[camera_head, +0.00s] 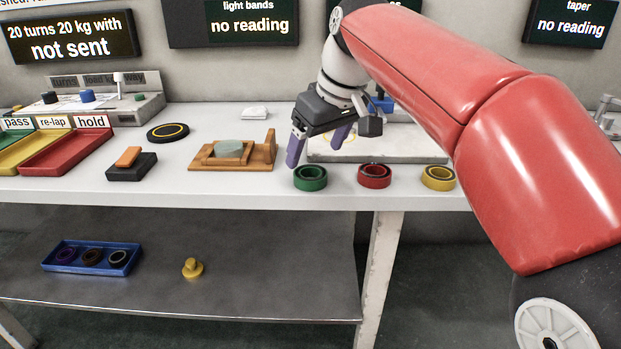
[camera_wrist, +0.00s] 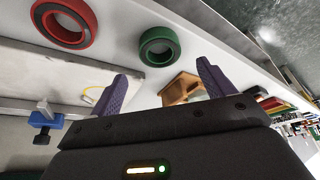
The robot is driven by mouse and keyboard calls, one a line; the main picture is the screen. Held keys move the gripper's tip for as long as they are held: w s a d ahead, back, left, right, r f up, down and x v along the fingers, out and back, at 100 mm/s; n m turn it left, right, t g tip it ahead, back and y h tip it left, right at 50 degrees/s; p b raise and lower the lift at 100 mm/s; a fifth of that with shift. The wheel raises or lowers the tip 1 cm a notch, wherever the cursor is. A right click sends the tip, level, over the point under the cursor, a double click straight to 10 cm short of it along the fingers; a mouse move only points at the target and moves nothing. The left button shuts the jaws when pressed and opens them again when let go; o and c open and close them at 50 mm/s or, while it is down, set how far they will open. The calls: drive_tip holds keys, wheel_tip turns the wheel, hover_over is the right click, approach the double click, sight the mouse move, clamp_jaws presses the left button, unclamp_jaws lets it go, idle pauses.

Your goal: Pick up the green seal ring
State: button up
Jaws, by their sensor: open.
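The green seal ring (camera_head: 310,178) lies flat near the front edge of the white bench, left of the red ring. It also shows in the wrist view (camera_wrist: 159,46), ahead of the fingertips and between their lines. My gripper (camera_head: 317,150) is open and empty, with two purple fingers, just behind and above the green ring. In the wrist view my gripper (camera_wrist: 163,84) shows its fingers spread wide apart, touching nothing that I can see.
A red ring (camera_head: 374,176) and a yellow ring (camera_head: 438,178) lie to the right along the front edge. A wooden fixture (camera_head: 262,156) stands left of the green ring. A pale plate (camera_head: 400,150) lies behind the rings. A lower shelf holds a blue tray (camera_head: 60,266).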

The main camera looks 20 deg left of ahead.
sight(312, 167)
drive_tip(key=f, duration=0.4)
drive_tip(key=shift+a+b, duration=0.35)
drive_tip(key=shift+a, duration=0.05)
drive_tip(key=shift+w+a+f, duration=0.15)
drive_tip(key=shift+w+f, duration=0.05)
drive_tip(key=shift+f, duration=0.15)
drive_tip(key=c, duration=1.1)
drive_tip(key=shift+r, duration=0.2)
